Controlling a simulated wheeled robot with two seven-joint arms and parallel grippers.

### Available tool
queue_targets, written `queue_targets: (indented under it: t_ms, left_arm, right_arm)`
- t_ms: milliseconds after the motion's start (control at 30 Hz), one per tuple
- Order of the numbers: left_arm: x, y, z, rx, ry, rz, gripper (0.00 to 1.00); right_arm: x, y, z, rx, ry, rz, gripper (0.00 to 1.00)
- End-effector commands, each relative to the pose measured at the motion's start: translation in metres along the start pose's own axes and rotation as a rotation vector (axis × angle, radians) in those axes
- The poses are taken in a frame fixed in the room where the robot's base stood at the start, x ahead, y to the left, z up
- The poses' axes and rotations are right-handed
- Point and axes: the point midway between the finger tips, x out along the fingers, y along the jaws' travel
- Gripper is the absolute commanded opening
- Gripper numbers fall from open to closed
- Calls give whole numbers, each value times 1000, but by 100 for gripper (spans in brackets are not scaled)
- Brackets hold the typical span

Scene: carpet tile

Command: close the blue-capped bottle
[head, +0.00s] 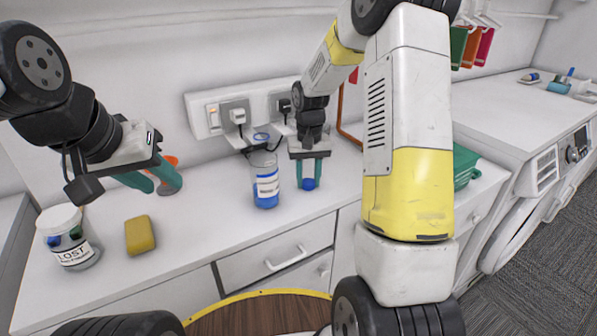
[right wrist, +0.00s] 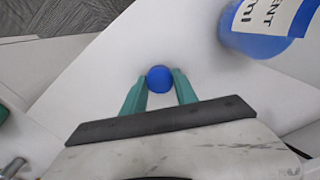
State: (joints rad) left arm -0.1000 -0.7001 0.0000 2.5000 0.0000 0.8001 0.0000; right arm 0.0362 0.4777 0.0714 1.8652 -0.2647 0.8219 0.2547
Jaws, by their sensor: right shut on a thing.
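A clear bottle (head: 266,187) with blue contents and a white label stands upright on the counter; its lower part also shows in the right wrist view (right wrist: 255,42). A blue ring shows just above it, and I cannot tell whether it is part of the bottle. My right gripper (head: 310,178) points down, right of the bottle. It is shut on a small round blue cap (right wrist: 159,79), held between the fingertips, apart from the bottle. Whether the cap touches the counter is unclear. My left gripper (head: 160,186) is at the left, above the counter, its fingers apart.
A jar labelled LOST (head: 70,252) and a yellow sponge (head: 140,235) are on the left of the counter. An orange-rimmed thing (head: 171,160) is partly behind my left gripper. Sockets with plugs (head: 237,116) are on the wall behind the bottle. The front middle counter is clear.

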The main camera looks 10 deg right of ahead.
Motion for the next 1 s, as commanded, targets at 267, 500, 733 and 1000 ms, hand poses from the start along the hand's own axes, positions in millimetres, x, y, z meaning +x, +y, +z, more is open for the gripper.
queue_targets:
  t_ms: [267,500,733,1000]
  left_arm:
    - [0,0,0,0,0,0,36]
    - [0,0,0,0,0,0,36]
    - [0,0,0,0,0,0,36]
    - [0,0,0,0,0,0,36]
  right_arm:
    - [-16,0,-1,-1,4,0,0]
    - [-38,4,16,1,0,0,0]
    - [-44,21,74,2,2,0,0]
    - [-48,36,133,1,1,0,0]
